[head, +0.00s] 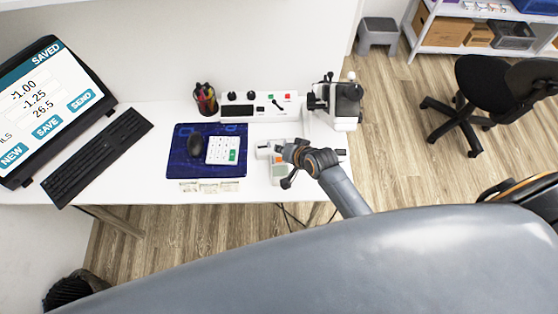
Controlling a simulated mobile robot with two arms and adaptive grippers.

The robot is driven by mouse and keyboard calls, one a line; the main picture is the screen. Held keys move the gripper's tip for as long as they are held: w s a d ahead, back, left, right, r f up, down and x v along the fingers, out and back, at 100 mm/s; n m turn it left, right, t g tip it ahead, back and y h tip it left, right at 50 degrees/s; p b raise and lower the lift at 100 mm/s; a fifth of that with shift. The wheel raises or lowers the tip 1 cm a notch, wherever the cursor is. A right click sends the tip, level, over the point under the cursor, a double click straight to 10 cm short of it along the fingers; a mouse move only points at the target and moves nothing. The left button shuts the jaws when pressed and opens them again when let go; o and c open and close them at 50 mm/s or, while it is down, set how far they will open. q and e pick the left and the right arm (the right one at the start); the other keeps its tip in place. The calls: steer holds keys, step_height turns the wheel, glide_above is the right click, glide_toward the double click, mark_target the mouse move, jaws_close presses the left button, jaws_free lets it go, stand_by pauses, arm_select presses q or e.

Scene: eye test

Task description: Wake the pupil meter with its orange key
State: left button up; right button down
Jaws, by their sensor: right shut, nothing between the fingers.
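The pupil meter (279,174) appears to be the small white device with a greyish-green screen near the front edge of the desk, right of the blue mat. A small orange spot, seemingly its orange key (279,159), shows just above the screen. My right gripper (289,154) is shut and empty, at the right side of the meter, and covers part of it. I cannot tell whether its fingertips touch the meter. My left gripper is not in view.
A blue mat (180,151) holds a dark mouse (195,145) and a white keypad (222,150). Behind stand a pen cup (206,98) and a white control panel (259,104). A white-and-black instrument (346,104) stands at the desk's right end. A monitor (48,105) and keyboard (97,157) are left.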

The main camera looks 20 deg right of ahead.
steer(key=shift+f+b, duration=0.85)
steer(key=shift+f, duration=0.95)
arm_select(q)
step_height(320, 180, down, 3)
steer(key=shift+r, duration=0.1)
arm_select(e)
steer(key=shift+f, duration=0.15)
steer(key=shift+f, duration=0.25)
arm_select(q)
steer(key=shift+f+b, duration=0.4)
arm_select(e)
steer(key=shift+f, duration=0.5)
arm_select(q)
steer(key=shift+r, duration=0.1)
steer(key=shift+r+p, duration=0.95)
steer(key=shift+p, duration=0.1)
arm_select(e)
steer(key=shift+r, duration=0.95)
